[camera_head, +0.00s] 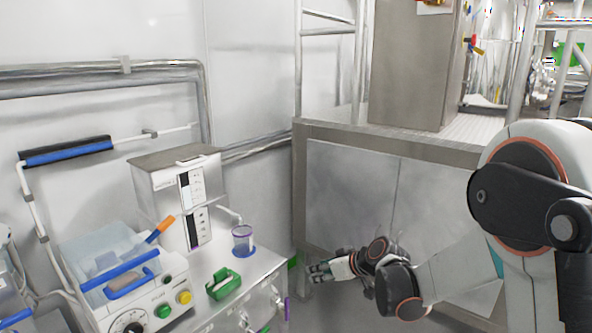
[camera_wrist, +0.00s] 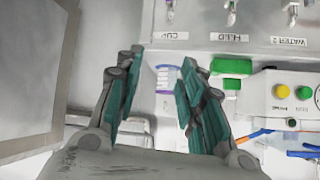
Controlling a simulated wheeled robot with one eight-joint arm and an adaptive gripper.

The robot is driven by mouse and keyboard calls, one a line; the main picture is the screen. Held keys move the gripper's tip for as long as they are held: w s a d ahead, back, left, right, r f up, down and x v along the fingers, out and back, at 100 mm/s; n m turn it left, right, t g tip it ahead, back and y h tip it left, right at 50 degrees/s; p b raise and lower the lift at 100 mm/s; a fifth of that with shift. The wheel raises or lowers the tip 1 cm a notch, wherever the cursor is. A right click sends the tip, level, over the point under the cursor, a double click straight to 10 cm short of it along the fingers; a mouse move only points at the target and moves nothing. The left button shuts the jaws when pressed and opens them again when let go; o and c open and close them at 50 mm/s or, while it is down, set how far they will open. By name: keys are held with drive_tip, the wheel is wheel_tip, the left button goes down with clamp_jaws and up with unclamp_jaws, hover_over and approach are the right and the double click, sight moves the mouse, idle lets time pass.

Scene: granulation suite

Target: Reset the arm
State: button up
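My arm (camera_head: 450,268) reaches in from the right of the head view, bent low in front of grey cabinet panels. My gripper (camera_head: 320,270) is at its end, just right of the bench with the equipment, and apart from it. In the wrist view my gripper (camera_wrist: 157,88) shows two dark fingers with green pads, spread apart with a clear gap. Nothing is held between them.
Grey cabinet panels (camera_head: 345,200) and metal rails stand behind my gripper.

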drive_tip(key=s+d+r+m+h, duration=0.2)
drive_tip(key=s+d+r, duration=0.1)
drive_tip(key=s+r, duration=0.4)
drive_tip(key=s+d+r+m+h, duration=0.1)
drive_tip(key=s+d+r, duration=0.25)
drive_tip(key=s, duration=0.65)
drive_tip(key=s+d+m+h, duration=0.2)
drive_tip(key=s+d, duration=0.1)
drive_tip(key=s, duration=0.5)
drive_tip(key=s+d+m+h, duration=0.1)
drive_tip(key=s+d, duration=0.2)
drive_tip(key=s, duration=0.6)
drive_tip(key=shift+r+m+h, duration=0.35)
drive_tip(key=shift+m+h, duration=0.05)
